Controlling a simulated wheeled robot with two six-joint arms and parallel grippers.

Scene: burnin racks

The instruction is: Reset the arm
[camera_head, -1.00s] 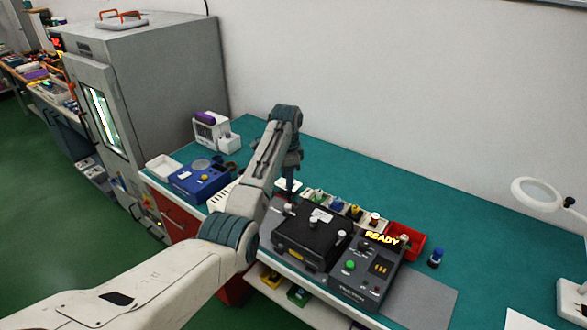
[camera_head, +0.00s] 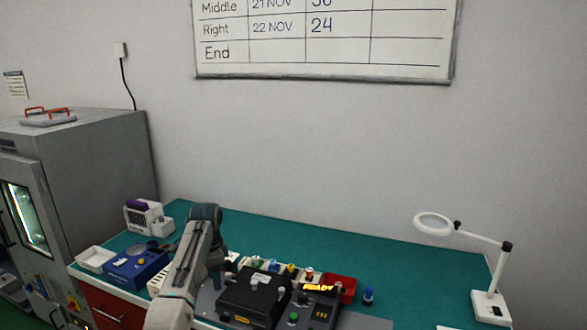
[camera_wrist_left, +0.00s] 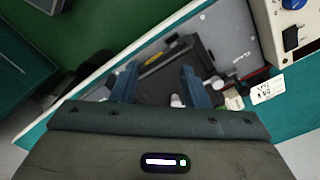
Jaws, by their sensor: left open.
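My left arm comes up from the bottom in the head view, bends at a dark joint, and its wrist points down at the left side of a black test box (camera_head: 255,293). The fingertips of my left gripper are hard to make out there. In the left wrist view my left gripper (camera_wrist_left: 160,90) shows two blue-grey fingers spread apart with nothing held between them. Dark equipment on a grey plate (camera_wrist_left: 228,38) lies below the fingers. My right gripper is in neither view.
A console with a lit READY sign (camera_head: 318,287) stands right of the box. A red bin (camera_head: 341,284), blue-capped bottle (camera_head: 368,296) and magnifier lamp (camera_head: 434,224) are further right. A blue unit (camera_head: 137,267) and grey oven (camera_head: 90,160) stand left. The green bench (camera_head: 390,262) behind is clear.

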